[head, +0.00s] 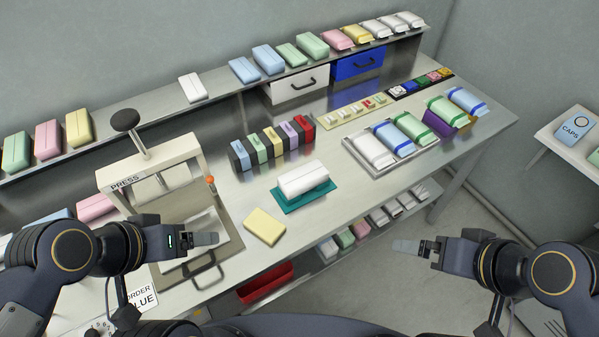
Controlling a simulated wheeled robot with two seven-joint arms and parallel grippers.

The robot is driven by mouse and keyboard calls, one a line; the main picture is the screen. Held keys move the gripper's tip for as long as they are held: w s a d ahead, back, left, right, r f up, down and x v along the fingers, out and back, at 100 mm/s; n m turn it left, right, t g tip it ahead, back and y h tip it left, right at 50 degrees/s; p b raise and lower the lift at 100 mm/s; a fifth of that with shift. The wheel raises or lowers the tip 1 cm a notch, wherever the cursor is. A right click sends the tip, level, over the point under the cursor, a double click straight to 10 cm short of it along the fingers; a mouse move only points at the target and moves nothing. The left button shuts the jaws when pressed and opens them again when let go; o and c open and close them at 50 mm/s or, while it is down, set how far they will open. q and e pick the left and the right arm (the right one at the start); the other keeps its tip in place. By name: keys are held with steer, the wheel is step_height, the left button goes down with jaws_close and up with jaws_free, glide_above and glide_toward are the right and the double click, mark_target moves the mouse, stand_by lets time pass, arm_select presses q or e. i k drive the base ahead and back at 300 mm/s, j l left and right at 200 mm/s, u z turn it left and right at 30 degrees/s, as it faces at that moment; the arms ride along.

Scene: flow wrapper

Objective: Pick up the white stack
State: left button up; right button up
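A white stack (303,179) lies on a teal mat (288,206) near the middle of the steel table. Other white packs show too: one (193,87) on the back shelf and one (370,152) at the left end of a tray. My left gripper (208,239) is over the press's front tray, left of and nearer than the white stack, and apart from it. My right gripper (405,246) is in front of the table's front edge, right of the stack. Both are seen side-on, so their finger gaps are hidden. I see nothing held in either.
A yellow pad (265,227) lies in front of the teal mat. The press (150,175) with its black-knobbed lever stands at the left. A row of coloured blocks (272,143) is behind the stack. A tray (348,141) of banded packs is to the right.

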mark_target(297, 182)
steer(key=i+l+u, duration=0.15)
steer(key=l, duration=0.3)
steer(key=i+l+u, duration=0.2)
steer(key=l, duration=0.3)
steer(key=l+u, duration=0.15)
steer(key=l, duration=0.3)
steer(key=i+l+u, duration=0.2)
steer(key=l, duration=0.35)
